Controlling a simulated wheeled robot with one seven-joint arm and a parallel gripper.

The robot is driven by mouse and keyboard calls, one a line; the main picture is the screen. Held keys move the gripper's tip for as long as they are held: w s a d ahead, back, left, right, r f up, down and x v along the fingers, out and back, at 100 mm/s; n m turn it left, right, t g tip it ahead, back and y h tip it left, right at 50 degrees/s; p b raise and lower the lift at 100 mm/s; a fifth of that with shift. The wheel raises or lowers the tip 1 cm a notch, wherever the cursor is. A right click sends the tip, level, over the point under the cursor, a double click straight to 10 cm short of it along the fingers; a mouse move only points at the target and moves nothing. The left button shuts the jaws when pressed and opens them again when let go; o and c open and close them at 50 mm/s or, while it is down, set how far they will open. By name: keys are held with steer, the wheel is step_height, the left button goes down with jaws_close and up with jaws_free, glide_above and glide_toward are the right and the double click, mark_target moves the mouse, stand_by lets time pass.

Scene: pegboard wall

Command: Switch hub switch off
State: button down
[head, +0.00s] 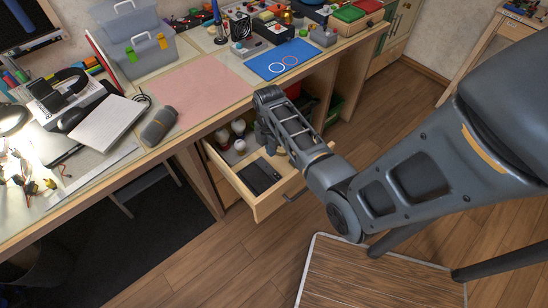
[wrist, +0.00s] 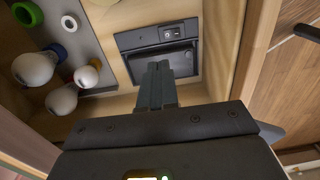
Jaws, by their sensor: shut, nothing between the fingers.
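The hub (wrist: 132,42) is a flat black box lying in the open wooden drawer (head: 268,205), and it also shows in the head view (head: 262,178). A small rocker switch (wrist: 171,32) with pale marks is on its far part in the wrist view; I cannot tell which way it is set. My gripper (wrist: 158,66) is shut and empty, pointing down into the drawer. Its fingertips overlap the near middle of the hub in the wrist view, below the switch in the picture. I cannot tell whether they touch it. In the head view my arm hides the fingertips.
Several white bulbs (wrist: 61,99) and coloured rings (wrist: 27,14) lie in the drawer's left part. The drawer's wooden side wall (wrist: 218,55) is close on the right. The workbench (head: 205,85) overhangs behind. A wooden platform (head: 375,275) stands on the floor in front.

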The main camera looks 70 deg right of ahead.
steer(key=shift+w+r, duration=0.1)
steer(key=shift+r, duration=1.35)
